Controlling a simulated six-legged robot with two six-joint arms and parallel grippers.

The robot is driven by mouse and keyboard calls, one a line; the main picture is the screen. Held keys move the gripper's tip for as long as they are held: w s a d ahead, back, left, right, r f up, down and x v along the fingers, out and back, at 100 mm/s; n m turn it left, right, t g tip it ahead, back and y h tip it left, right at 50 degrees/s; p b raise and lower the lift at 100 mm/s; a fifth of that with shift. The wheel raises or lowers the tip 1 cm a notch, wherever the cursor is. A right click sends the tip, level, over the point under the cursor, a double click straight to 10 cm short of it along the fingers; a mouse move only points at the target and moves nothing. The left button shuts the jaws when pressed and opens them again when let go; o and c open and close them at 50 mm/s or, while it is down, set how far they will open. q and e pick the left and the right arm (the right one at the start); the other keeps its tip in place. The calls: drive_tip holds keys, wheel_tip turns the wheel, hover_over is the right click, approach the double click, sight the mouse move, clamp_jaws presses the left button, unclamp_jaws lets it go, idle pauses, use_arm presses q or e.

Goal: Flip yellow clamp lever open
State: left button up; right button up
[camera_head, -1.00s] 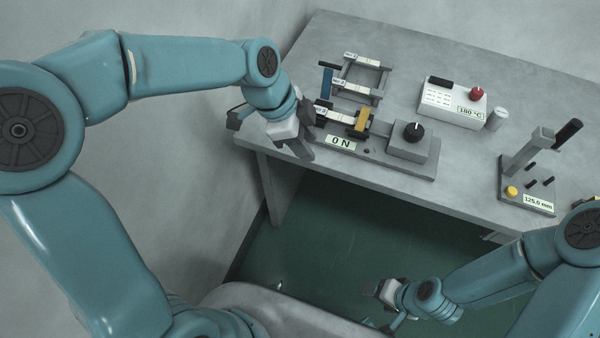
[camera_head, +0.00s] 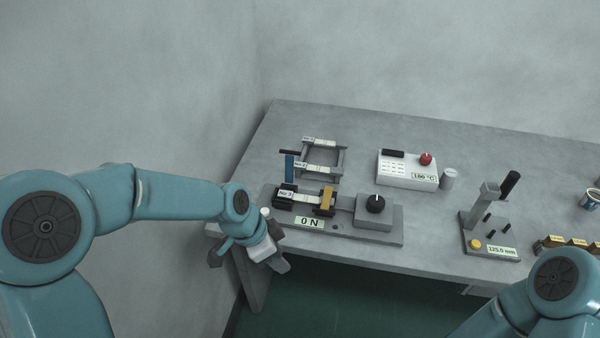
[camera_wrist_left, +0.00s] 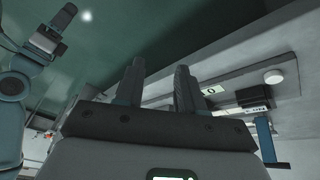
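The yellow clamp lever (camera_head: 327,199) stands upright on the grey clamp fixture (camera_head: 350,232), near the front left of the bench. A strip labelled No 3 (camera_head: 286,195) lies on the fixture to its left. A blue lever (camera_head: 290,167) stands just behind; a blue lever also shows in the left wrist view (camera_wrist_left: 265,138). My left gripper (camera_head: 248,262) is at the bench's front left edge, left of the fixture and apart from the yellow lever. In the left wrist view its two fingers (camera_wrist_left: 158,78) are apart and empty.
A black-knobbed grey block (camera_head: 374,219) is right of the lever. A rack with labelled strips (camera_head: 322,160) stands behind. The bench's back left (camera_head: 300,118) is clear.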

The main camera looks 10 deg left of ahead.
use_arm(q)
drive_tip(key=shift+s, duration=0.15)
drive_tip(key=s+f+n, duration=0.6)
drive_tip(key=s+f, duration=0.1)
drive_tip(key=f, duration=0.3)
drive_tip(key=s+d+f+n+g, duration=0.1)
drive_tip(key=s+f+n, duration=0.6)
drive_tip(key=f, duration=0.4)
drive_tip(key=shift+s+d+f, duration=0.15)
drive_tip(key=shift+s+d, duration=0.15)
drive_tip(key=shift+s, duration=0.5)
